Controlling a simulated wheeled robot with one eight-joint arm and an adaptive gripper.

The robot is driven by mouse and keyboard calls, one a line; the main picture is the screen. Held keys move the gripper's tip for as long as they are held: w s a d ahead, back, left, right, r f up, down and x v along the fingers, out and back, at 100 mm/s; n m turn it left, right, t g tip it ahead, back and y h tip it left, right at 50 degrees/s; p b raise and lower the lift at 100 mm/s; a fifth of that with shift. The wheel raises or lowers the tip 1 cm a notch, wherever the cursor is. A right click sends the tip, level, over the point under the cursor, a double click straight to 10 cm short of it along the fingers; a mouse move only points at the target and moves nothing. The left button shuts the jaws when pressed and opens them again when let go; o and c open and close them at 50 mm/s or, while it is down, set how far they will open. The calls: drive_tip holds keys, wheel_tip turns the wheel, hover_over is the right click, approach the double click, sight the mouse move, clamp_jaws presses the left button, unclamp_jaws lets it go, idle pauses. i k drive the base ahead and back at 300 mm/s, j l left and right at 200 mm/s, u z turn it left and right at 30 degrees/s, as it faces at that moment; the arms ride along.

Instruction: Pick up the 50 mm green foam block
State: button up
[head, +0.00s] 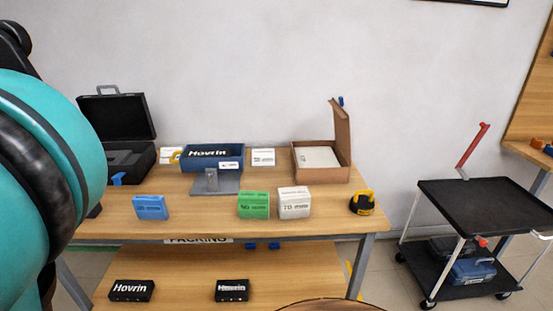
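The green foam block (254,205) stands near the front edge of the wooden table, in the middle of the head view. Its label appears to read 50 mm. A white block (294,203) marked 70 mm stands close to its right. A blue block (151,207) with a blurred label stands farther left, with a clear gap between. A large teal and black part of my arm fills the left edge of the view. My gripper is not in view.
Behind the green block are a grey metal stand (210,183) and a blue bin (194,160). An open cardboard box (318,176) and a yellow-black tape measure (362,203) are to the right. An open black case (120,130) stands left. A black cart (485,205) stands right of the table.

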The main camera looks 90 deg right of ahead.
sight(251, 205)
drive_tip(key=k+z, duration=0.1)
drive_tip(key=z, duration=0.3)
drive_tip(key=k+l+z, duration=0.15)
drive_tip(key=z, duration=0.2)
drive_tip(key=k+l+z, duration=0.1)
drive_tip(key=z, duration=2.1)
drive_tip(key=k+j, duration=0.6)
